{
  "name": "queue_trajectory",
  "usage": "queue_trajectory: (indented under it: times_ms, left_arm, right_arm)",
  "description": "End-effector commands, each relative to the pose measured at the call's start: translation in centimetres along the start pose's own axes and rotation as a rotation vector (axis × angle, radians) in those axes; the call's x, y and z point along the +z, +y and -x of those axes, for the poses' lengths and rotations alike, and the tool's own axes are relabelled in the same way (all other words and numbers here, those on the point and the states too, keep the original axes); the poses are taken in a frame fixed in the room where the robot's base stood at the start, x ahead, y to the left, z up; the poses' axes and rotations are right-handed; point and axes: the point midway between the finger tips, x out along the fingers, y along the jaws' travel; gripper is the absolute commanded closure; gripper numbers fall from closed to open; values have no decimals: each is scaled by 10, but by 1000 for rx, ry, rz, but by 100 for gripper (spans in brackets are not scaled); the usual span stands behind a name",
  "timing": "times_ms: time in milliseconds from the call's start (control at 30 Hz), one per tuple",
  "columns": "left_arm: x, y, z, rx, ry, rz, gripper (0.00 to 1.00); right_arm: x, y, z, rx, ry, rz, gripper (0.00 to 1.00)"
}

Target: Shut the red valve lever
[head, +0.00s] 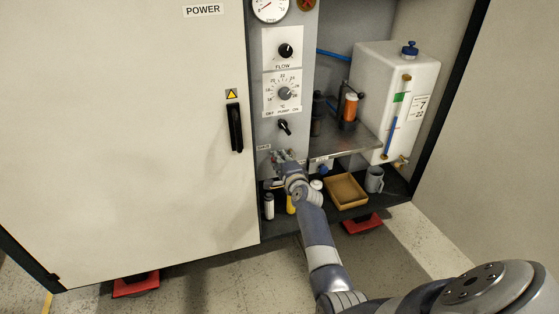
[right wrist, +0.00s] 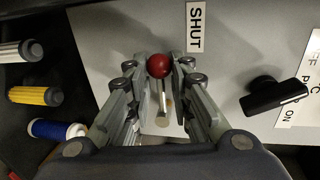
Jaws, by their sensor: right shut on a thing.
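The red valve lever shows in the right wrist view as a red ball knob (right wrist: 159,66) on a thin metal stem. The stem runs down to a round fitting on the grey panel. A label reading SHUT (right wrist: 195,28) is on the panel, beyond the ball and a little right in that view. My right gripper (right wrist: 160,70) is shut on the red ball, one finger on each side. In the head view the right gripper (head: 283,160) is at the panel's lower end and hides most of the lever. My left gripper is not in view.
A black pump switch (head: 284,128) is above the gripper on the panel. Below are bottles, including a white one (head: 268,206), a brown tray (head: 346,191) and a grey mug (head: 374,180). A metal shelf (head: 345,140) is to the right; the cabinet door (head: 130,130) is left.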

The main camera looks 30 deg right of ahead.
Motion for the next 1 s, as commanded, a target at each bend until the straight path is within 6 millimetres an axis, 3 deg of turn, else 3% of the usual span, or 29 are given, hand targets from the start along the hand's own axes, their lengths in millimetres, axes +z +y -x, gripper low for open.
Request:
queue_trajectory:
  times_ms: [167,200,267,700,1000]
  left_arm:
    - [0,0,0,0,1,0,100]
    - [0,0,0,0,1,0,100]
    - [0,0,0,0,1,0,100]
    - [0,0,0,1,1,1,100]
    - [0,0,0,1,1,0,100]
  right_arm:
    - [0,0,0,1,0,-2,100]
    - [0,0,0,1,0,-2,78]
    - [0,0,0,0,0,-2,66]
    - [1,0,4,0,-1,-2,66]
    - [1,1,38,0,0,-2,66]
